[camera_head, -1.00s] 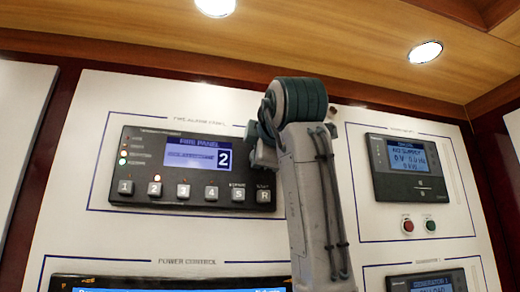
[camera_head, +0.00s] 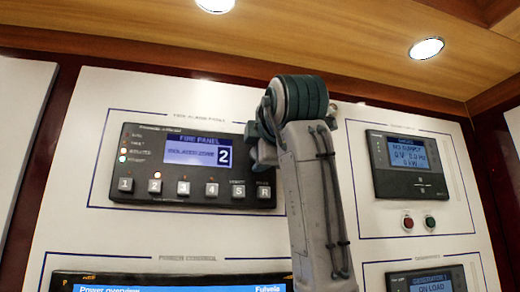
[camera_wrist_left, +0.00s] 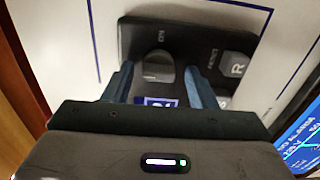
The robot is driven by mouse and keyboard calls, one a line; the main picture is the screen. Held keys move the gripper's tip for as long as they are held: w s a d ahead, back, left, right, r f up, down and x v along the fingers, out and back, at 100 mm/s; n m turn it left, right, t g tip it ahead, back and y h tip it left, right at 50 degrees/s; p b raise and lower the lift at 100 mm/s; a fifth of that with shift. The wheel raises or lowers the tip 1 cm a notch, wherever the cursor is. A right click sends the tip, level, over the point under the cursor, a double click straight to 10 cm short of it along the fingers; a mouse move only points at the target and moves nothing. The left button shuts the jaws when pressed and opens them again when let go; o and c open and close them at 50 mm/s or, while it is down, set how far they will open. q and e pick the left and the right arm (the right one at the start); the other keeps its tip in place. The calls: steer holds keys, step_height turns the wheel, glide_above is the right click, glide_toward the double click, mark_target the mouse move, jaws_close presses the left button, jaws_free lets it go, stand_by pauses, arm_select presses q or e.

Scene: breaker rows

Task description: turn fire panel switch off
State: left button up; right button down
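The fire panel (camera_head: 188,167) is a dark unit on the white wall board, with a blue screen and a row of numbered buttons, S and R. My left arm stands in front of its right end, hiding the switch in the head view. In the left wrist view, the grey rotary switch (camera_wrist_left: 158,68) has an "ON" label beside it and a blue label on the opposite side. My left gripper (camera_wrist_left: 158,78) is open, its two blue-grey fingers on either side of the switch. A gap shows between each finger and the switch. My right gripper is out of view.
The R button (camera_wrist_left: 235,65) is close beside the right finger in the wrist view. A supply unit (camera_head: 405,166) with a red and a green button (camera_head: 430,223) is to the right of my arm. A power display (camera_head: 170,283) is below the fire panel.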

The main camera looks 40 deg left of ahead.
arm_select(q)
steer(key=b+v, duration=0.4)
steer(key=v, duration=0.6)
steer(key=shift+s+d, duration=0.25)
steer(key=shift+s, duration=0.05)
stand_by(0.4)
